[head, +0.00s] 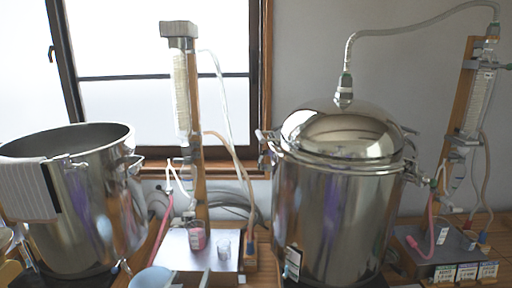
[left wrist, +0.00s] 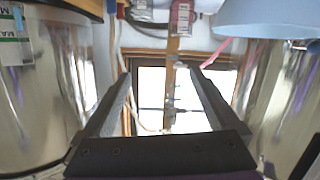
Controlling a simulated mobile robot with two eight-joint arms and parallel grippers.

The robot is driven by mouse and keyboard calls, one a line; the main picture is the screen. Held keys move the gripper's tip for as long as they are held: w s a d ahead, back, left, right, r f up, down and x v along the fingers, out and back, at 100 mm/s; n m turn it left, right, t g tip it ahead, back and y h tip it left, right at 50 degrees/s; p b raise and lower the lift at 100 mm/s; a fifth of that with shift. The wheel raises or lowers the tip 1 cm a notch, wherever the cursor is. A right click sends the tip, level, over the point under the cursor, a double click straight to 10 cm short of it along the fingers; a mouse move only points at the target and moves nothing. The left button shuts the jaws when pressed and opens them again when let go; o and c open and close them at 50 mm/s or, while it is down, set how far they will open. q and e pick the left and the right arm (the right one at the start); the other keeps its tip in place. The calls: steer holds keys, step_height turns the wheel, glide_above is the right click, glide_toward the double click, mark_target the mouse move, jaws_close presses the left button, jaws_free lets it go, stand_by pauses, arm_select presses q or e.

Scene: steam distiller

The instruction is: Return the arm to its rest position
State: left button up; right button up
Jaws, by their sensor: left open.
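My left gripper (head: 191,276) shows only as thin grey fingertips at the bottom edge of the head view, in front of the white-topped stand. In the left wrist view my left gripper (left wrist: 160,75) has its two long fingers wide apart with nothing between them. That view looks upside down, with the window beyond the fingers. The rest of the left arm is hidden below the head view. My right gripper is in neither view.
A large open steel pot (head: 75,215) with a striped cloth (head: 28,190) stands left. A lidded steel pot (head: 335,220) stands right. Between them are a glass column (head: 181,95), its stand (head: 185,262), a red-labelled jar (head: 197,237), a small glass (head: 224,246) and a light blue vessel (head: 150,279).

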arm_select(q)
steer(key=s+f+g+p, duration=0.2)
steer(key=s+f+g, duration=0.2)
steer(key=s, duration=0.8)
steer(key=s+f+m+g+p, duration=0.1)
steer(key=s+f+g, duration=0.3)
steer(key=s, duration=0.9)
steer(key=shift+s+a+f+g+p, duration=0.25)
steer(key=shift+a+f+g+p, duration=0.15)
steer(key=shift+g, duration=0.5)
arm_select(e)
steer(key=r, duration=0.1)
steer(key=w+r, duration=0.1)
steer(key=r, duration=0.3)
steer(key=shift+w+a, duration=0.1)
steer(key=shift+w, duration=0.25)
